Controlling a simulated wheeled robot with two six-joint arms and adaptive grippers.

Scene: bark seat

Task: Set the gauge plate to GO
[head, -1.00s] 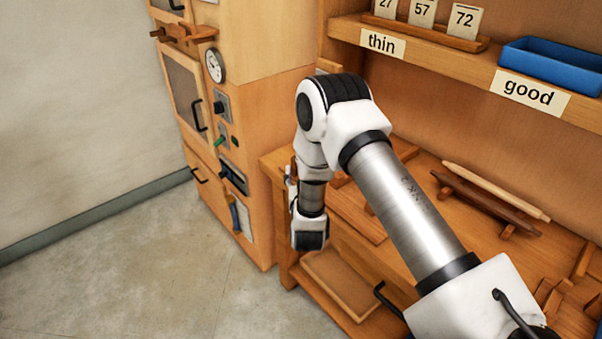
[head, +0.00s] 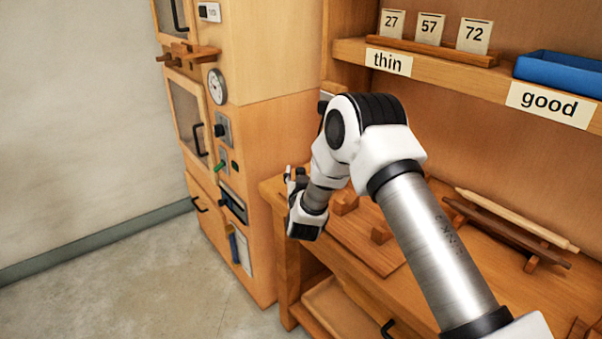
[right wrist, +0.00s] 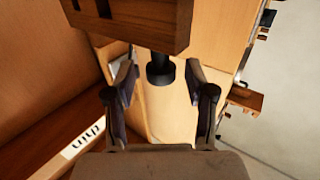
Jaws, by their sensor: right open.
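My right gripper (head: 297,180) is at the left end of the bench in the head view, its fingers partly hidden by the wrist. In the right wrist view the gripper (right wrist: 161,88) is open, with a finger on each side. A wooden block (right wrist: 135,18) with dark slots is at the top of that view. A black round knob (right wrist: 160,70) sticks out below it, between the fingers in the picture; I cannot tell whether they touch it. No GO marking is readable, and I cannot tell which part is the gauge plate. My left gripper is out of view.
A tall wooden cabinet (head: 262,70) with a dial (head: 217,87) and handles stands left of the bench. The shelf above has "thin" (head: 388,62) and "good" (head: 550,103) labels and a blue tray (head: 560,72). Floor at left is clear.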

